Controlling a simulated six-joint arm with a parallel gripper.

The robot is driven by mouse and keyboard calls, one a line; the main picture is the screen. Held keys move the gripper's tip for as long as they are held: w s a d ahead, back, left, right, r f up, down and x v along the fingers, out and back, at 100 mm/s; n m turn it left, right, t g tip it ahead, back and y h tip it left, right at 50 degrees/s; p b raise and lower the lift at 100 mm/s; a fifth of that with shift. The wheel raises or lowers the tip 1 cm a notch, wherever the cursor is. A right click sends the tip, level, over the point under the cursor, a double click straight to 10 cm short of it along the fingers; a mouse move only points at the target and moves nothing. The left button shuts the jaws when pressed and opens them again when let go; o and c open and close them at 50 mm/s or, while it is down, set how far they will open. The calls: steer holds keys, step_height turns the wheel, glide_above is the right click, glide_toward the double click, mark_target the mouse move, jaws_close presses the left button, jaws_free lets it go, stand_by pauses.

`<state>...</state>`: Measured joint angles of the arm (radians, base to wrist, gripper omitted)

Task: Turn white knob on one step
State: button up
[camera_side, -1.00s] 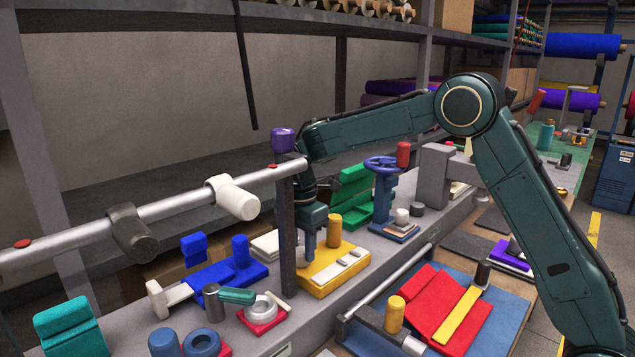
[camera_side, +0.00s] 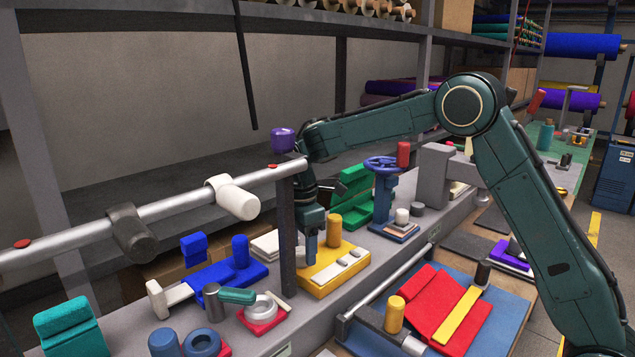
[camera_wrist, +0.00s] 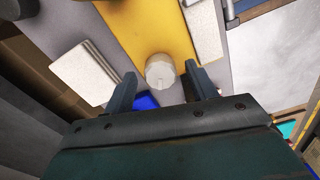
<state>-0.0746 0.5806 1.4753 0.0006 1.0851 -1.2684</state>
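The white knob (camera_wrist: 160,72) is a pale, faceted round piece on a yellow plate (camera_wrist: 150,25) in the wrist view. My gripper (camera_wrist: 161,69) is open, with one dark finger left of the knob and one right of it. Gaps show on both sides, so neither finger appears to touch the knob. In the side view my gripper (camera_side: 309,252) points down over the left part of the yellow base (camera_side: 318,287), just behind a dark post (camera_side: 287,235). The knob is hidden there by the gripper and post.
A yellow cylinder (camera_side: 334,230) stands on the same base, close to the right of my gripper. White strips (camera_side: 341,266) lie in front of it. A blue fixture (camera_side: 240,262) is to the left, and a blue handwheel (camera_side: 383,164) stands to the right.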

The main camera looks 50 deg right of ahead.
mark_target(302, 250)
step_height(302, 250, up, 14)
stand_by(1.0)
steer(key=shift+f, duration=0.1)
steer(key=s+d+r+m+t, duration=0.1)
steer(key=s+r+m, duration=0.25)
steer(key=s, duration=0.55)
steer(key=s+d+r+m+t, duration=0.2)
steer(key=s+m, duration=0.3)
steer(key=s, duration=0.4)
steer(key=s+f+m+t, duration=0.1)
steer(key=s+f+m, duration=0.2)
steer(key=s, duration=0.4)
steer(key=s+f+m+t, duration=0.1)
steer(key=s+f+m, duration=0.3)
steer(key=s, duration=0.4)
steer(key=shift+s+d+f+t, duration=0.3)
steer(key=shift+d+f, duration=0.1)
steer(key=shift+f, duration=0.05)
